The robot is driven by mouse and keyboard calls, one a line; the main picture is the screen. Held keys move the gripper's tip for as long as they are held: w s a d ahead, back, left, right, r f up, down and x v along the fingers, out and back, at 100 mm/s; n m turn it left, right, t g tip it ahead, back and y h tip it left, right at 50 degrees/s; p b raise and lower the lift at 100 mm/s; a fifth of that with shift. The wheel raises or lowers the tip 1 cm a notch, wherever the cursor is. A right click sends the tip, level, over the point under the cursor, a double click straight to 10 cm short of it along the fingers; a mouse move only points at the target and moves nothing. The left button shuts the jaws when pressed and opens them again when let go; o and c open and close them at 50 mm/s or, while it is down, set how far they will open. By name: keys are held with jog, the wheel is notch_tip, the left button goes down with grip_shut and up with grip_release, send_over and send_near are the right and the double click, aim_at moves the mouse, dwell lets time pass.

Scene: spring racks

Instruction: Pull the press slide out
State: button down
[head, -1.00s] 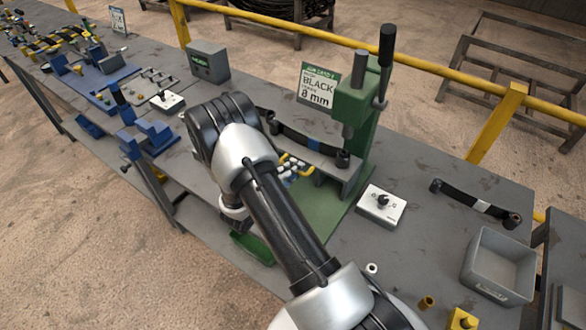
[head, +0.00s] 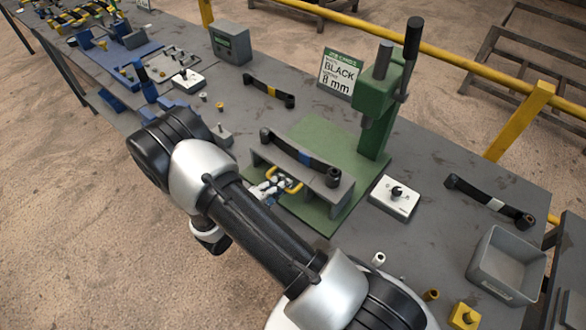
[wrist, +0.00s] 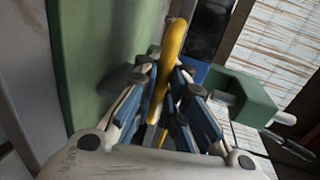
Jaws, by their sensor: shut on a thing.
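The green press (head: 382,100) with a black-tipped lever stands upright on the bench. Its slide, a grey bridge-like fixture (head: 338,196), carries a black leaf spring (head: 303,155) with a blue band. The slide stands toward the front left of the ram, clear of it. My gripper (head: 270,187) is at the slide's front, shut on its yellow handle (head: 293,186). In the wrist view the yellow handle (wrist: 172,50) passes between my blue-and-grey fingers (wrist: 163,90). My arm hides part of the slide's front.
A white switch box (head: 394,197) is right of the slide. A grey bin (head: 503,265) and a white-banded spring (head: 489,201) lie farther right. A yellow-banded spring (head: 270,92) lies behind left. A sign (head: 340,73) stands behind the press. A yellow rail (head: 470,62) runs behind the bench.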

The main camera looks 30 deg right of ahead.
jog(key=shift+f+v, duration=0.15)
jog(key=shift+v, duration=0.6)
jog(key=shift+f+v, duration=0.15)
jog(key=shift+v, duration=0.55)
jog(key=shift+a, duration=0.2)
jog(key=c, duration=2.1)
grip_release()
jog(key=shift+o, duration=1.3)
jog(key=shift+s+a, duration=0.15)
jog(key=shift+a, duration=0.1)
jog(key=shift+o, duration=0.9)
jog(key=shift+d, duration=0.15)
jog(key=v, duration=1.2)
